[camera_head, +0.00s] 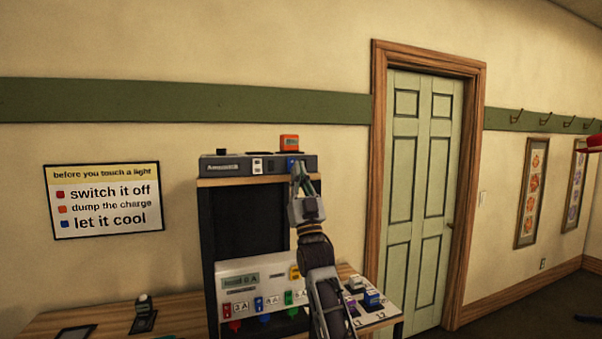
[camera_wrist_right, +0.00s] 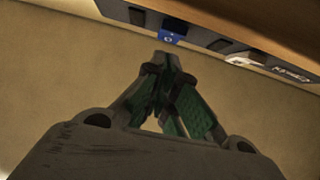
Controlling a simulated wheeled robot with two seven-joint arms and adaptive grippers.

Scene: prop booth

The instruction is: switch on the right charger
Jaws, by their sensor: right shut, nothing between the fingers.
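The charger (camera_head: 228,168) is a long grey unit on top of a dark rack. An orange battery (camera_head: 289,142) sits on its right end, and a small black block (camera_head: 222,152) on its left end. Its front has a white switch plate (camera_head: 257,165) near the middle and a blue switch plate (camera_head: 291,164) at the right. My right gripper (camera_head: 299,166) is shut and empty, raised in front of the blue plate and partly covering that end. In the wrist view the shut fingertips (camera_wrist_right: 161,58) are just short of the blue plate (camera_wrist_right: 171,38); contact cannot be told. My left gripper is out of view.
Below the charger, a panel (camera_head: 236,268) carries a display and several coloured plugs. A wooden table (camera_head: 60,322) spreads to the left, with a small device (camera_head: 143,304) on it. A sloped box (camera_head: 385,312) labelled L1 and L2 stands right of my forearm. A green door (camera_head: 420,180) is behind.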

